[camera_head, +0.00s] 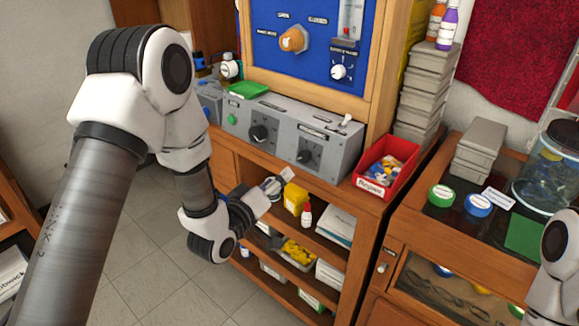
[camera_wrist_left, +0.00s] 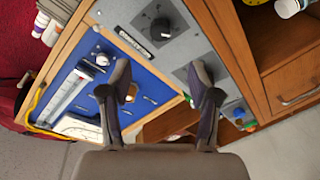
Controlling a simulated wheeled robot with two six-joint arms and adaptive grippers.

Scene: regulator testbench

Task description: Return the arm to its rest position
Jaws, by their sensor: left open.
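My left arm (camera_head: 180,110) comes in from the left in the head view, bent down in front of the wooden bench. Its gripper (camera_head: 277,183) is small and partly hidden behind my own wrist, in front of the open shelf under the grey control box (camera_head: 290,138). In the left wrist view the two dark fingers of the left gripper (camera_wrist_left: 162,80) are spread apart with nothing between them. Beyond them show the grey control box (camera_wrist_left: 165,35) and the blue panel (camera_wrist_left: 85,80). Part of my right arm (camera_head: 556,265) shows at the right edge; its gripper is out of view.
The blue panel (camera_head: 275,55) carries an orange knob (camera_head: 293,39). A red bin (camera_head: 388,165) stands right of the control box. A yellow container (camera_head: 295,198) and a small bottle (camera_head: 306,214) are on the shelf near the gripper. Clear floor (camera_head: 150,225) lies left of the bench.

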